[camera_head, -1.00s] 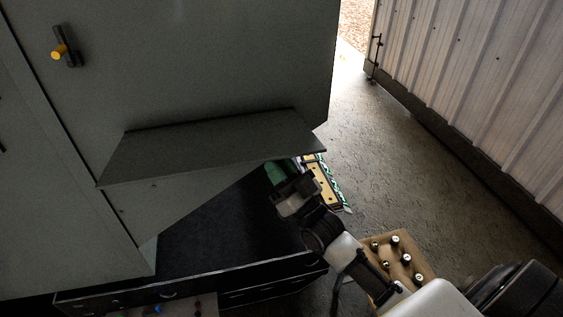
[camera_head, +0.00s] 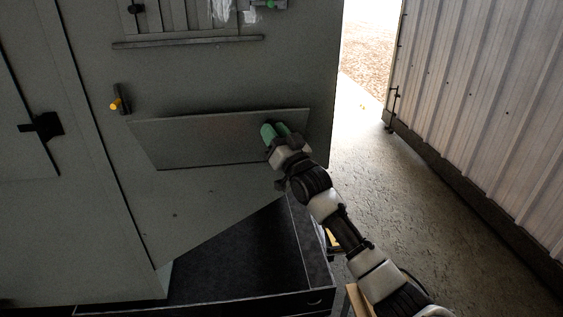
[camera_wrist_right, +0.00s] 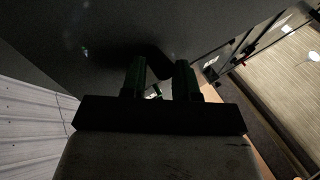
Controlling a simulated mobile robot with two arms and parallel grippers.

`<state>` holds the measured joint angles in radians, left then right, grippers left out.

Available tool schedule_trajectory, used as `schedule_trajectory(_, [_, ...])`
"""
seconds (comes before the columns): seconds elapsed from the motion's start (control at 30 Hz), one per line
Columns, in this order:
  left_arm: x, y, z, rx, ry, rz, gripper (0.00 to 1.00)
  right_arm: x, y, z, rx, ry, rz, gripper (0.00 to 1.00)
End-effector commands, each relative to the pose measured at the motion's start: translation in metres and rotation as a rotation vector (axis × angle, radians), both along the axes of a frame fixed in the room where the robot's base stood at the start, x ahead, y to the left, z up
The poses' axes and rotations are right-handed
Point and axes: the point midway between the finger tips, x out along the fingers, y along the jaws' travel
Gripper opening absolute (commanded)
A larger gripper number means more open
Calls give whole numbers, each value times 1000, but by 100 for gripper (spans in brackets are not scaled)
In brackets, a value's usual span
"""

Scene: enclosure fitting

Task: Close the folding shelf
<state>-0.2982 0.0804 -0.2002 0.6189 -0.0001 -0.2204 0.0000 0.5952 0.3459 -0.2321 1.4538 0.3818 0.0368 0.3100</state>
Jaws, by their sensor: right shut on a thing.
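The folding shelf (camera_head: 200,138) is a flat grey panel on the large grey cabinet door, swung up so its broad face shows. Its upper edge looks wider than its lower edge, so it seems to lean out somewhat from the door. My right gripper (camera_head: 275,132), with green fingers, is at the shelf's right part and is shut on it. In the right wrist view the green fingers (camera_wrist_right: 160,80) stand a little apart, with a dark surface before them; the contact is too dark to see clearly. My left gripper is out of view.
The grey cabinet door (camera_head: 220,80) carries a handle with a yellow knob (camera_head: 115,104) left of the shelf and a ledge (camera_head: 190,41) above. A dark open box (camera_head: 230,260) lies below. Bare floor (camera_head: 430,210) is at right, before a corrugated wall (camera_head: 490,100).

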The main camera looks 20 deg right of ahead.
Motion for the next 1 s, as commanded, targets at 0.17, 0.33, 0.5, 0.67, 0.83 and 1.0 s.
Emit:
schedule_trajectory(0.17, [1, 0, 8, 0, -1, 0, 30, 31, -7, 32, 9, 22, -1, 0])
schedule_trajectory(0.33, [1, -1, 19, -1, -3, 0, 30, 56, -13, 45, 45, 157, 0, 0])
schedule_trajectory(0.5, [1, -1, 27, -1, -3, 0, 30, 76, -18, 50, 69, 259, 1, 0])
schedule_trajectory(0.67, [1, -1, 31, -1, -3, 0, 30, 89, -21, 52, 87, 321, 1, 0])
schedule_trajectory(0.83, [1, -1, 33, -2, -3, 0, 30, 96, -23, 52, 99, 356, 3, 0])
schedule_trajectory(1.0, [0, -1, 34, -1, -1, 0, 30, 98, -23, 53, 104, 366, 4, 0])
